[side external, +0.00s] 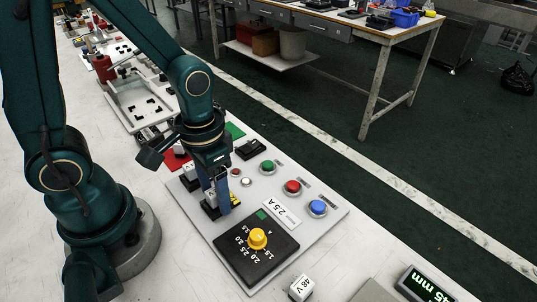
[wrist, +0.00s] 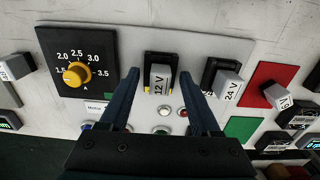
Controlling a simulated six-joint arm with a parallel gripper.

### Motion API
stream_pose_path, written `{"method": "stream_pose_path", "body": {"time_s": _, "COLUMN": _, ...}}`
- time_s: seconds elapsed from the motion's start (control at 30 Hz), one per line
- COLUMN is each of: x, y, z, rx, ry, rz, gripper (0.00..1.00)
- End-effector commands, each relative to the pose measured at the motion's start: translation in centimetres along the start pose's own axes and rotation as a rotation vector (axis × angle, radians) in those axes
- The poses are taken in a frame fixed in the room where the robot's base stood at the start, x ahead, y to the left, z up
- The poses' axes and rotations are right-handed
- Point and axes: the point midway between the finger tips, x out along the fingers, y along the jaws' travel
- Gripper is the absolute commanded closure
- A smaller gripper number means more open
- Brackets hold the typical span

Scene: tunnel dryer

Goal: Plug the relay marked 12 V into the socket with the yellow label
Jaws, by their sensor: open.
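The relay marked 12 V (wrist: 160,80) is a light grey block standing in a black socket (wrist: 160,57) in the wrist view. Yellow shows at the base of this socket on both sides of the relay; in the side external view the yellow label (side external: 234,197) shows beside my gripper (side external: 222,203). My gripper (wrist: 160,76) is open, with one blue finger on each side of the relay and gaps between them in the wrist view. I cannot tell whether the relay is fully seated.
A relay marked 24 V (wrist: 229,84) sits in the neighbouring black socket. Another relay (wrist: 278,96) is on a red patch (wrist: 262,80). A relay marked 48 V (side external: 301,288) stands off the panel. A yellow dial (side external: 257,239) and coloured buttons (side external: 292,187) are close by.

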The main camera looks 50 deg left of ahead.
Motion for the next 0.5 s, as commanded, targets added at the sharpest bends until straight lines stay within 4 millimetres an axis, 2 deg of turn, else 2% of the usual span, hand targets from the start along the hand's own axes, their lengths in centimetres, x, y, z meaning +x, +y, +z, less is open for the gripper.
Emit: {"method": "stream_pose_path", "body": {"time_s": 0.5, "x": -4.7, "y": 0.0, "z": -0.1, "rx": 0.000, "ry": 0.005, "rz": 0.000, "gripper": 0.36}}
